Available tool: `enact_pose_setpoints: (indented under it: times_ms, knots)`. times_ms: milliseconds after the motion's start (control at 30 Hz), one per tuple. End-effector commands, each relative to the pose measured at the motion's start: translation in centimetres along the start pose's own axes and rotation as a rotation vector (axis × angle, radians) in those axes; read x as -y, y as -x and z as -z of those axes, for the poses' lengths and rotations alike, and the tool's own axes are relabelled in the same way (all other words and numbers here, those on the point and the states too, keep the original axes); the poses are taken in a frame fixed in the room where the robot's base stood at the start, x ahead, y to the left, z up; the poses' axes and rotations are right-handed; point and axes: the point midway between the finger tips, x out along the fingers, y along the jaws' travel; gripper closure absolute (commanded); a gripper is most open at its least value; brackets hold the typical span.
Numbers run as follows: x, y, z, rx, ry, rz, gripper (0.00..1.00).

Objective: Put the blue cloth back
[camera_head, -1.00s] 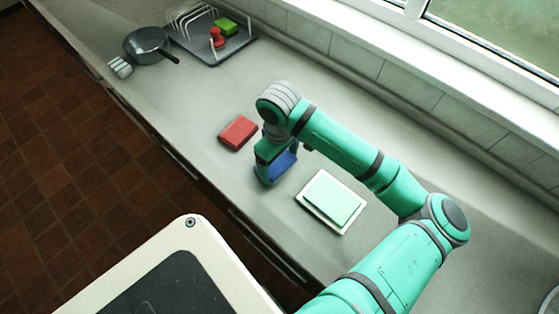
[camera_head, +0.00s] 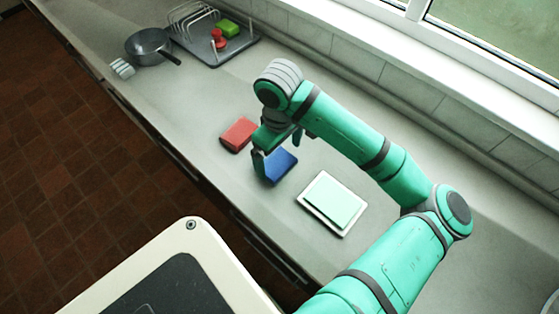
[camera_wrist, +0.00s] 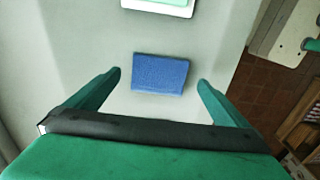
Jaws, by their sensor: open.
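The blue cloth (camera_head: 280,166) is a folded rectangle lying on the grey counter (camera_head: 215,175). It also shows whole in the wrist view (camera_wrist: 160,73). My gripper (camera_head: 277,147) is open above the cloth and empty; in the wrist view its two fingers (camera_wrist: 160,80) stand apart, one on each side of the cloth, with gaps between. A red cloth (camera_head: 239,134) lies to the cloth's upper left. A light green cloth (camera_head: 334,200) lies on a white tray (camera_head: 343,232) to its lower right.
A dark pan (camera_head: 147,46) and a pale striped thing (camera_head: 121,68) stand at the far left. Beside them a grey rack tray (camera_head: 210,58) holds a green block (camera_head: 229,29) and a red object (camera_head: 218,40). The tiled wall and window run along the back.

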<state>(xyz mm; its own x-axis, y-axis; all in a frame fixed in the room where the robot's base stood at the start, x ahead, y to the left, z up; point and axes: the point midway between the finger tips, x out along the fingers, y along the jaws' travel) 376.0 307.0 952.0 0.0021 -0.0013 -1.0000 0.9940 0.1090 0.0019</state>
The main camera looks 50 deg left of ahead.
Motion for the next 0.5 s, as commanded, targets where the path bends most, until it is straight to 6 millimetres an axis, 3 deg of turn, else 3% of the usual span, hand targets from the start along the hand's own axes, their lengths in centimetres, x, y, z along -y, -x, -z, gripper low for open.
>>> enact_pose_setpoints:
  times_ms: [200,500]
  knots:
    - [-0.1,4.1,-0.1,0.000,0.000,-0.001,0.00]
    - [0.0,6.5,0.0,0.000,-0.001,0.001,0.00]
